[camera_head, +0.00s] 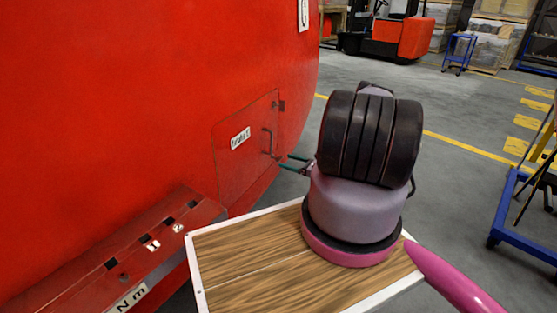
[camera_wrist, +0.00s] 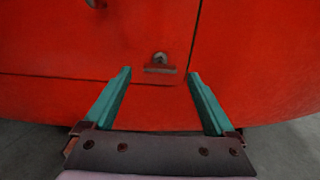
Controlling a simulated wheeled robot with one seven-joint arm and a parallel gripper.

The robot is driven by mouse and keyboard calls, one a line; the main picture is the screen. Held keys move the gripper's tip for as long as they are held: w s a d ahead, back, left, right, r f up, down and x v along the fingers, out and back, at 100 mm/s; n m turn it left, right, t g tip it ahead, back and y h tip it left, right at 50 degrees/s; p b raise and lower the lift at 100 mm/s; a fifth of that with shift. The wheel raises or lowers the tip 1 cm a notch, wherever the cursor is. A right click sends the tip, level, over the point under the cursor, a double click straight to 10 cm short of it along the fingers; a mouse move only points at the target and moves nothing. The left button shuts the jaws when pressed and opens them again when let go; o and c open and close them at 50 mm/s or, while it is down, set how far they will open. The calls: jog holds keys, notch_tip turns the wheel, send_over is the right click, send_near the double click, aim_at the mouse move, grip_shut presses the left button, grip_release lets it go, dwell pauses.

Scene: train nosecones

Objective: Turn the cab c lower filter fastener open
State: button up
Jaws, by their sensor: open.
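The fastener (camera_wrist: 160,58) is a small grey metal knob with a flat, rust-toned plate below it, near the lower right corner of the hatch in the wrist view. My gripper (camera_wrist: 160,76) is open, with its two green fingers apart. The fastener lies ahead of the fingertips, roughly centred between them, and nothing is held. In the head view my gripper (camera_head: 289,163) points left at the lower right of the red hatch (camera_head: 235,165). I cannot clearly make out the fastener there.
The red nosecone (camera_head: 130,90) fills the left side. A bar handle (camera_head: 268,142) stands out from the hatch. A red step ledge (camera_head: 125,245) juts out at lower left. A blue-framed cart (camera_head: 525,225) stands at right, and a forklift (camera_head: 400,35) is far behind. Grey floor between is clear.

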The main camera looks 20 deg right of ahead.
aim_at(281, 159)
jog(key=x, duration=0.5)
jog(key=c, duration=1.4)
